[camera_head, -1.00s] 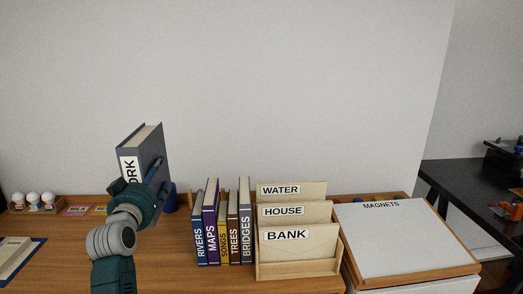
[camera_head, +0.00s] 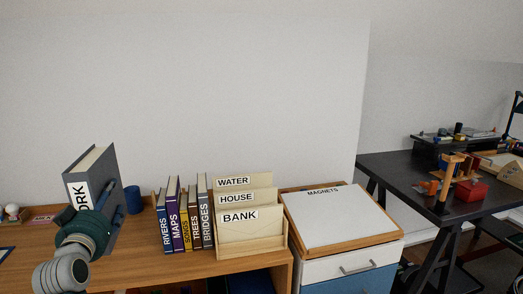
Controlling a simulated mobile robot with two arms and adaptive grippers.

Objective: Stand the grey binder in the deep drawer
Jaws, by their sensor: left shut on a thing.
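The grey binder (camera_head: 93,164) is upright at the left of the head view, its spine label partly covered and reading "...RK". My left gripper (camera_head: 97,222) is shut on the binder and holds it over the wooden desk; its fingers are largely hidden behind my own wrist. A drawer unit at the right has a white drawer front (camera_head: 340,265) with a handle, and a blue drawer front (camera_head: 352,284) below it, cut by the frame edge. Both look shut; I cannot tell which is the deep drawer. My right gripper is not in view.
Several labelled books (camera_head: 186,216) stand beside a letter sorter (camera_head: 253,247) on the desk (camera_head: 140,258). A blue cup (camera_head: 132,199) is near the binder. A MAGNETS board (camera_head: 325,218) lies on the drawer unit. A black table (camera_head: 400,180) with tools stands at the right.

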